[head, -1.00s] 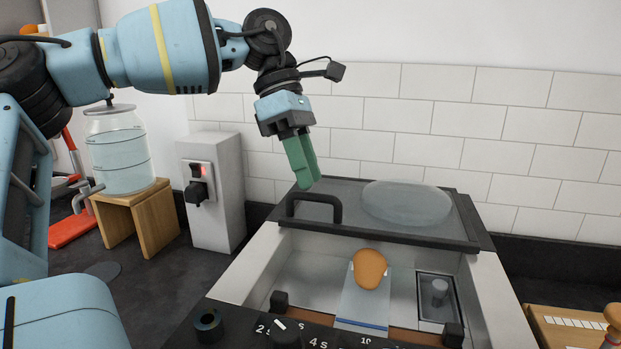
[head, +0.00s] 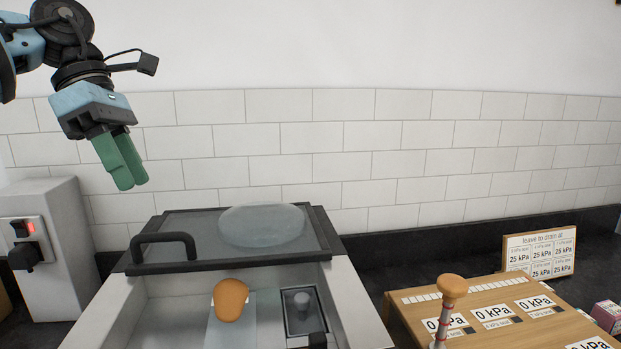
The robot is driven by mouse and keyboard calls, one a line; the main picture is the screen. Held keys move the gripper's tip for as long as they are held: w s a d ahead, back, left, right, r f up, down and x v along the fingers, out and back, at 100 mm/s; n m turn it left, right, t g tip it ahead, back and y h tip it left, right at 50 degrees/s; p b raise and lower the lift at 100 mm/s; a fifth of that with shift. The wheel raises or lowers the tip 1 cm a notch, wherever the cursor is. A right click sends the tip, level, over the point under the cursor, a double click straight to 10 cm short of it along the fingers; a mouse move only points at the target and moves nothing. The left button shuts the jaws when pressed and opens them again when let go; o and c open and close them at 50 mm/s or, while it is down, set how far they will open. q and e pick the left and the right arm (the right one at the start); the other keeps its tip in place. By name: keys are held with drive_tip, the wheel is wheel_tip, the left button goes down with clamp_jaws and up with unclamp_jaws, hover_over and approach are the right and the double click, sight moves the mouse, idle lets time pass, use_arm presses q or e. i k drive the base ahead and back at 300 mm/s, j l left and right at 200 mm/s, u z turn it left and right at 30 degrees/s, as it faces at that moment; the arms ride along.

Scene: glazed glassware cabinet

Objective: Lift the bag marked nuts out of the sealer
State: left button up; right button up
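The sealer (head: 350,300) has its domed lid (head: 262,226) swung up and back, with a black handle at the lid's left. Inside the chamber lies a clear bag (head: 232,329) with an orange-brown rounded thing (head: 231,299) on or in it. I see no mark on the bag, so I cannot tell whether it is the nuts bag. My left gripper (head: 132,186) hangs above and left of the lid, empty. Its green fingers look close together, with the gap hard to judge. My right gripper is not in view.
A wooden board (head: 480,290) with 0 kPa labels stands right of the sealer, bearing a wood-knobbed stamp (head: 447,305). A "leave to drain at" sign (head: 540,254) stands behind it. A grey box with a switch (head: 45,250) is at left.

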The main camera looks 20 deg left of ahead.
sight(232, 324)
drive_tip(key=k+l, duration=1.15)
drive_tip(key=k, duration=0.15)
